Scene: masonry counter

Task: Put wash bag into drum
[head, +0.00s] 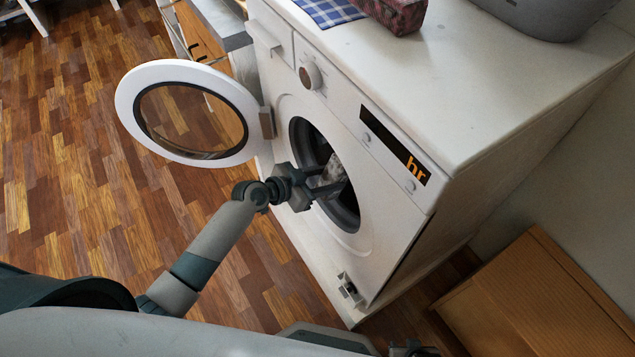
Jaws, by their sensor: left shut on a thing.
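The washing machine (300,215) stands with its round door (130,95) swung open to the left. Its dark drum opening (350,212) faces me. My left gripper (330,183) reaches into the opening, its fingers shut on a pale, grey-patterned thing that looks like the wash bag (334,165). The bag is inside the opening, partly hidden by the fingers and the rim. I cannot tell whether it touches the drum wall. A dark part at the bottom edge may be my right gripper (412,350); its jaws are not clear.
On the white top lie a blue checked cloth (328,10) and a red patterned item (397,14); a grey container (550,12) stands at the back right. A wooden box (540,300) is at lower right. A small metal fitting (349,290) shows low on the front. Floor at left is clear.

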